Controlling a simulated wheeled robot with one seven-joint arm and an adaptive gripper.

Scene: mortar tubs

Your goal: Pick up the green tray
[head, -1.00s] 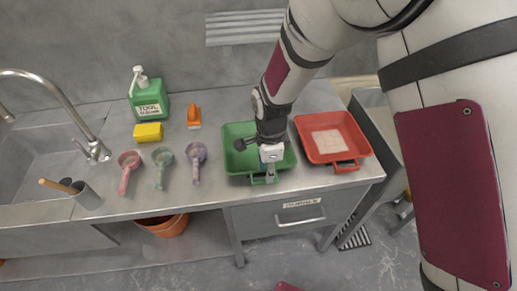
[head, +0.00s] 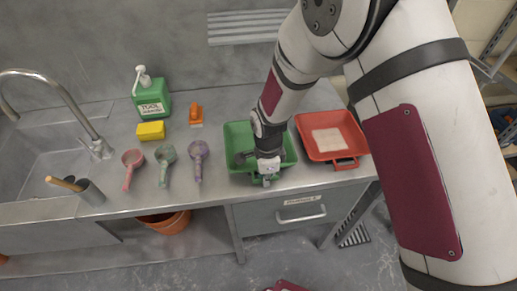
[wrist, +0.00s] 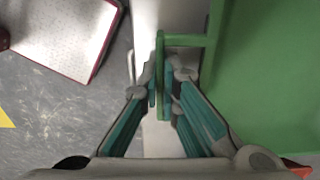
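The green tray (head: 238,131) lies on the steel counter, partly hidden behind my arm. In the wrist view its green floor and wall (wrist: 225,80) fill the right side, with a handle loop (wrist: 160,45) at its near edge. My gripper (head: 265,182) is at the front of the tray, over the counter's front edge. In the wrist view my gripper (wrist: 162,92) has one finger on each side of the handle bar, with the pads close against it. It looks shut on the handle. The tray looks level, and no gap under it shows.
A red tray (head: 349,129) stands close on the right. Three scoops, pink (head: 132,159), green (head: 165,154) and purple (head: 199,150), lie to the left. Behind them are a yellow sponge (head: 151,131), a green bottle (head: 152,104) and an orange tool (head: 196,113). A drawer (head: 300,212) is below.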

